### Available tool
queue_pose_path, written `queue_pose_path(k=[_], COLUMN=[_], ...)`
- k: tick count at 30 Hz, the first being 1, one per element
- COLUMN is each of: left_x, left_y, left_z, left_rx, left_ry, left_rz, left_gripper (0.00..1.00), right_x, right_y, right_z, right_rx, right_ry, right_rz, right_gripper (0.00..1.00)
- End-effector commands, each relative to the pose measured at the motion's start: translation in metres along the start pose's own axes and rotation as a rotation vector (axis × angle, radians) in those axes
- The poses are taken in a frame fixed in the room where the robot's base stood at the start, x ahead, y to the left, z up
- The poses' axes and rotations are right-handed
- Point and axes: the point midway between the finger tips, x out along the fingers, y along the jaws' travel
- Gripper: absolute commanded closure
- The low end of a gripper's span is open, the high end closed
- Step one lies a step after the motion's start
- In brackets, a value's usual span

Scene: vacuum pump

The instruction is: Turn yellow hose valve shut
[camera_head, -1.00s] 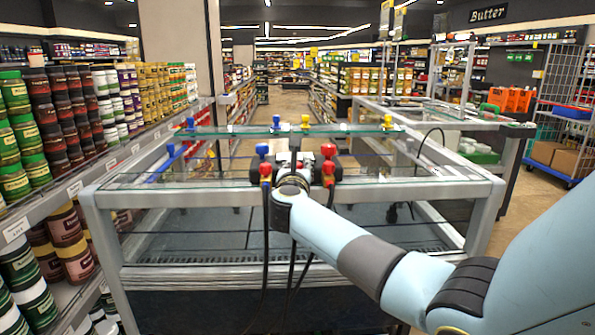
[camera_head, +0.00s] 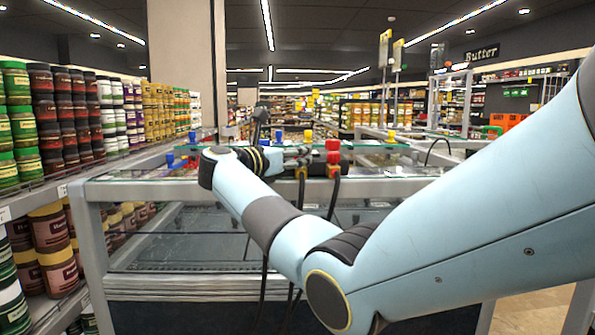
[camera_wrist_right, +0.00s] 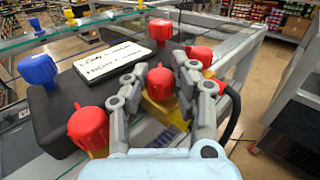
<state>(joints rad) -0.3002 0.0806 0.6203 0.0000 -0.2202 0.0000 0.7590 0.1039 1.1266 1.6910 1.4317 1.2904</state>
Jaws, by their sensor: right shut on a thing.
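The pump's dark manifold block (camera_wrist_right: 60,110) fills the middle of the right wrist view, with a white label plate (camera_wrist_right: 110,60) on top. A yellow valve body with a red knob (camera_wrist_right: 160,82) sits between the two fingers of my right gripper (camera_wrist_right: 158,88), which is shut on it. Other red knobs stand left (camera_wrist_right: 88,128) and right (camera_wrist_right: 201,55) of it, and a blue knob (camera_wrist_right: 38,69) at far left. In the head view, my wrist and arm partly hide the manifold; a red fitting (camera_head: 333,152) shows right of it. My left gripper is out of view.
The manifold is at a glass-topped metal case (camera_head: 130,177), with dark hoses (camera_head: 265,270) hanging down its front. Shelves of jars (camera_head: 60,120) stand close on the left. A second case and an orange crate (camera_head: 507,121) lie at the right.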

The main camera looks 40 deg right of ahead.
Motion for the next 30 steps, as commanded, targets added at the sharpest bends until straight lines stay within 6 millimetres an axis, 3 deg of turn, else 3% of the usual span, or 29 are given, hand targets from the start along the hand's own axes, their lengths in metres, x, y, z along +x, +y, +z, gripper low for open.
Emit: queue_pose_path(k=[15,16,21,30], left_x=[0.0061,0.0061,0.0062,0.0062], left_y=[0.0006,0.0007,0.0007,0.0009], left_z=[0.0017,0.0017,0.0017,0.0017], left_rx=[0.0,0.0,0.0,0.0], left_ry=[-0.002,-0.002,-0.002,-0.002], left_rz=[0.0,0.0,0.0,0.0], left_gripper=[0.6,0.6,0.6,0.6], right_x=[-0.0004,-0.0004,-0.0003,-0.0004], right_y=[0.0003,0.0003,0.0003,0.0009], right_z=[-0.0007,-0.0007,-0.0005,0.0002], right_rx=[-0.002,-0.002,-0.001,0.0], right_ry=[0.003,0.003,0.002,0.001], right_rz=[-0.021,-0.02,-0.02,-0.018], right_gripper=[1.0,0.73,0.51,0.5])
